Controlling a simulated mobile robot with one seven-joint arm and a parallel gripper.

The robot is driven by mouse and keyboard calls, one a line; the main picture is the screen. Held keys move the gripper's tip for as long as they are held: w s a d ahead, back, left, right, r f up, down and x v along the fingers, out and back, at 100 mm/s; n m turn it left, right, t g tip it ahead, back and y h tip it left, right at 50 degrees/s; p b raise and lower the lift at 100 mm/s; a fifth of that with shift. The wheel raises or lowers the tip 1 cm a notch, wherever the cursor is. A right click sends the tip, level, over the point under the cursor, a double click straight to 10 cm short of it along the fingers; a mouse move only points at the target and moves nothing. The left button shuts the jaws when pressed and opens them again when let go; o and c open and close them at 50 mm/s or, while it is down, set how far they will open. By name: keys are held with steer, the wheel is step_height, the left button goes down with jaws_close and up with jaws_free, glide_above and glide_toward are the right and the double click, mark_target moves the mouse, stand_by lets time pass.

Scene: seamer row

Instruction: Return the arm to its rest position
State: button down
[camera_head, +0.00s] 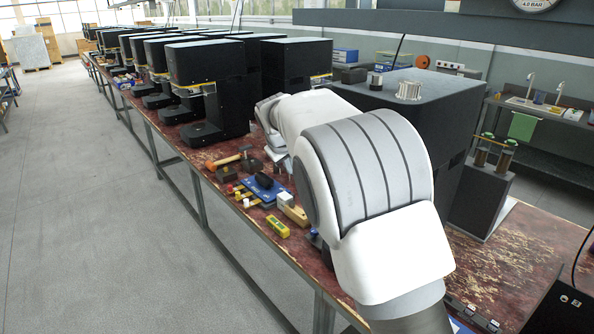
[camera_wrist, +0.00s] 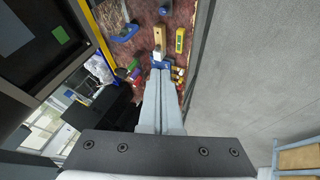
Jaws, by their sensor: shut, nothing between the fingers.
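My arm (camera_head: 370,170) stretches from the lower right over the red-brown bench (camera_head: 500,265) in the head view, its white and grey links raised.
Below are a yellow level (camera_head: 278,226), a blue item (camera_head: 264,187), an orange-handled hammer (camera_head: 228,161) and small blocks. Several black seamers (camera_head: 208,85) line the bench; a large dark housing (camera_head: 425,115) stands behind my arm. The grey floor (camera_head: 90,200) at left is clear.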

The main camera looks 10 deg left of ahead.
steer(key=s+d+r+m+g, duration=0.1)
steer(key=s+d+r+m, duration=0.25)
steer(key=s+d, duration=0.65)
steer(key=s+d+r+m, duration=0.2)
steer(key=s+d+r, duration=0.3)
steer(key=s+d, duration=0.45)
steer(key=s+d+f+m, duration=0.2)
steer(key=s+d, duration=0.2)
steer(key=s, duration=0.6)
steer(key=s+d+f+m, duration=0.1)
steer(key=s+d+f, duration=0.2)
steer(key=s, duration=0.7)
steer(key=shift+s+d+f+m+g, duration=0.25)
steer(key=shift+d+f+m+g, duration=0.1)
steer(key=shift+d, duration=0.7)
